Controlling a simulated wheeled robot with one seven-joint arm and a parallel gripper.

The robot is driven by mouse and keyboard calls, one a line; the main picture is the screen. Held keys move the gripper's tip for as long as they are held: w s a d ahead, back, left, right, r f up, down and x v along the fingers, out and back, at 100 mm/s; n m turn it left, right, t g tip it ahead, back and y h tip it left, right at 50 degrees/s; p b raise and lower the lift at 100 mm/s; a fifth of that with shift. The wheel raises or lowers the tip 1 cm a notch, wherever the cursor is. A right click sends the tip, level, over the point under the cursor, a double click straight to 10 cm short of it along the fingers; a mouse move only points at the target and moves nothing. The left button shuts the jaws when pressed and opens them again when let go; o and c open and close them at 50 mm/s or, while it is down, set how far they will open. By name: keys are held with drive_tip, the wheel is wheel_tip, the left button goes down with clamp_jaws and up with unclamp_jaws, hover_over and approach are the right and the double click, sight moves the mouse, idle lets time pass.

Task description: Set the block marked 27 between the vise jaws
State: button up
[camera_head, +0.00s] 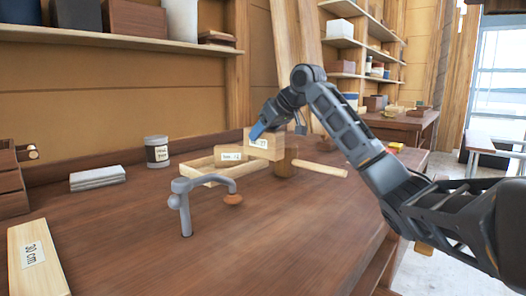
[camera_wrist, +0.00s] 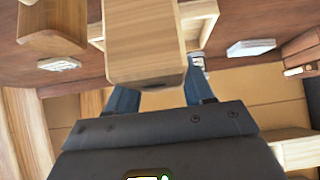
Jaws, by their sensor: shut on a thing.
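The pale wooden block with a label reading 27 (camera_head: 265,150) shows in the head view over the right end of a wooden tray, close to the mallet. My gripper (camera_head: 258,131) is shut on it, with a blue finger visible against its side. In the wrist view the block (camera_wrist: 143,42) fills the upper middle, between the blue fingers of my gripper (camera_wrist: 160,98). How high it is above the bench is hard to tell. No vise jaws can be clearly made out; a small wooden piece (camera_head: 425,249) at the bench's right edge is mostly hidden by my arm.
A grey holdfast (camera_head: 184,205) stands nearer. A tin (camera_head: 157,152), folded cloths (camera_head: 97,178) and a 30 cm board (camera_head: 37,257) are left. The bench front is clear.

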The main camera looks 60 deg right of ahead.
wheel_tip(320, 180, up, 8)
drive_tip(key=shift+r+p, duration=0.25)
drive_tip(key=shift+p, duration=0.1)
